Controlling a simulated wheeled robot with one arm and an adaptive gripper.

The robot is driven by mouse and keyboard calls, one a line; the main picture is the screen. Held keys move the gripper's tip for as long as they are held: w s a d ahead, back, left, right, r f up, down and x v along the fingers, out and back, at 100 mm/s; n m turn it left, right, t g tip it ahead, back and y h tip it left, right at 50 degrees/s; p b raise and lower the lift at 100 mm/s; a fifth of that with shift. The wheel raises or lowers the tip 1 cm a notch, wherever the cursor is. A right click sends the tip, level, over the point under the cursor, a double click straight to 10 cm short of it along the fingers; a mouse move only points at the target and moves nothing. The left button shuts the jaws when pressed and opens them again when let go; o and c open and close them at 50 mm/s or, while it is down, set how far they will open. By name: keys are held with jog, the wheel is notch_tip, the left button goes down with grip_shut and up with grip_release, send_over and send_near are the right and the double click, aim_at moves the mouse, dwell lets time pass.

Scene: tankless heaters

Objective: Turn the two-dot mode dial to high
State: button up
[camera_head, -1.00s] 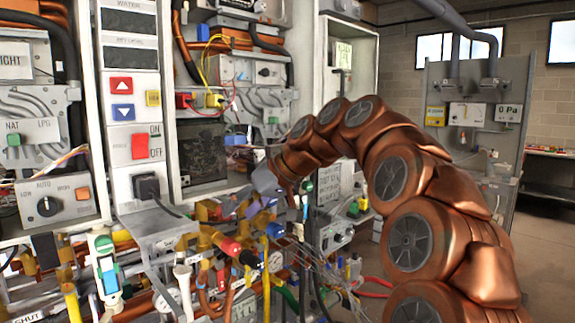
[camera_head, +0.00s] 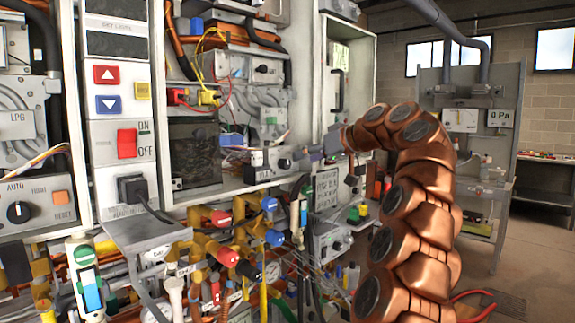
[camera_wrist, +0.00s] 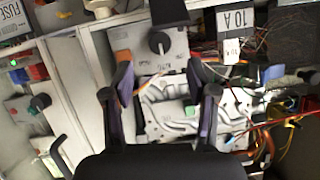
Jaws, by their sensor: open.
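My gripper (camera_wrist: 165,88) is open and empty in the wrist view, its two dark fingers apart. Beyond the fingertips is a grey panel with a round black dial (camera_wrist: 159,43) and an orange button (camera_wrist: 124,56). The dial is apart from the fingers. In the head view my gripper (camera_head: 318,156) is at the middle right, just right of a small panel with a black dial (camera_head: 284,163). Another mode dial (camera_head: 19,212), marked AUTO and HIGH, is at the far left beside an orange reset button. The dots are too small to make out, so I cannot tell which dial has two.
Pipes and coloured valves (camera_head: 225,235) crowd the space below the panels. A white cabinet side (camera_head: 345,60) stands behind my gripper. A control box (camera_head: 330,240) with a dial sits lower right. Open floor (camera_head: 520,260) lies at the right.

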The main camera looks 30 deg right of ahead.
aim_at(288, 164)
jog(key=x, duration=0.7)
jog(key=shift+p, duration=0.35)
grip_shut()
